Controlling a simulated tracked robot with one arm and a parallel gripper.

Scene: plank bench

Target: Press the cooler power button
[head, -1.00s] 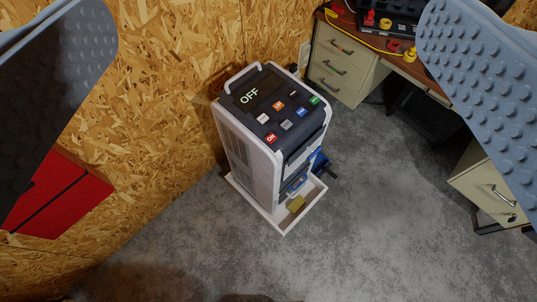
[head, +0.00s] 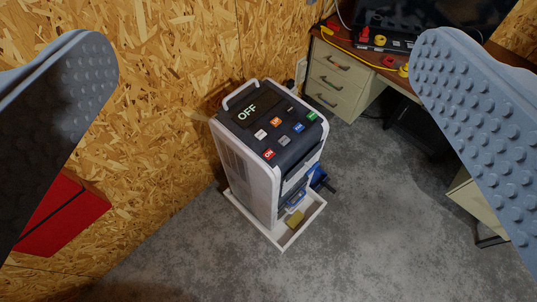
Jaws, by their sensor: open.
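The cooler (head: 245,165) is a tall white and dark unit standing upright on the floor against the board wall. Its dark top panel carries a display (head: 247,112) reading OFF and several small coloured buttons. A red button (head: 269,154) marked ON sits at the panel's near edge. Orange, white, grey, blue and green buttons lie around it. My gripper (head: 265,80) is wide open and empty, with one studded finger at the left edge and one at the right. The cooler shows in the gap between the fingers, lower and farther off, not touched.
The cooler stands in a shallow white tray (head: 283,246) holding a yellowish block (head: 295,219). A desk with drawers (head: 337,77) is at the back right. A red box (head: 66,215) is at the left. Grey floor (head: 375,235) is clear in front.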

